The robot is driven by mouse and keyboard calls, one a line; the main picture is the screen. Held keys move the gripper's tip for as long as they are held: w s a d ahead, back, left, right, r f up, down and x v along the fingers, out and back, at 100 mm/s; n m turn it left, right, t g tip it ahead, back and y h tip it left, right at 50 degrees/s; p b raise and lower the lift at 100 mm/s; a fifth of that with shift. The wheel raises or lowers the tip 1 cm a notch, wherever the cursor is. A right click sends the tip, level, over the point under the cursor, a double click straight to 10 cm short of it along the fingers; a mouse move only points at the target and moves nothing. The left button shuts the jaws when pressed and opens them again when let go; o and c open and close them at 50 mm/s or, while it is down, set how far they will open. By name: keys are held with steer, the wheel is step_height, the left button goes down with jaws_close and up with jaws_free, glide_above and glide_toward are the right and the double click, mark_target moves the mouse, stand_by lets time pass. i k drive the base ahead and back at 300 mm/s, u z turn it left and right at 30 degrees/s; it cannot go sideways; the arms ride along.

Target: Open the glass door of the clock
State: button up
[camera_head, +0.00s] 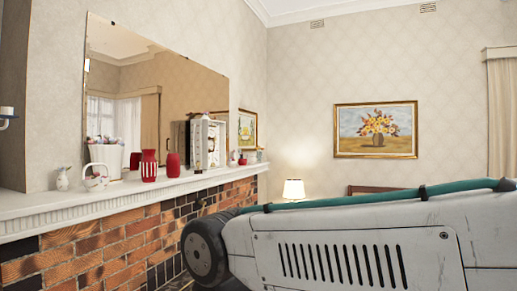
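The clock appears to be the white upright box (201,145) on the mantelpiece, in front of the mirror. It is small and seen at an angle. I cannot make out its glass door or whether that door is open or shut. A dark reflection shows beside it in the mirror. My gripper is not in view. A large white link of my arm fills the lower right of the picture, in front of and below the mantel's far end, and is apart from the clock in the picture.
The white mantelpiece (93,197) runs above the brick fireplace (100,247). Red vases (149,166), a white pot (106,158) and small white ornaments stand left of the clock. A red jar (173,165) stands close to it. A lamp (293,190) is beyond.

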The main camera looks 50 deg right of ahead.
mark_target(205, 137)
steer(key=z, duration=1.45)
steer(key=i, duration=2.85)
steer(key=u, duration=0.45)
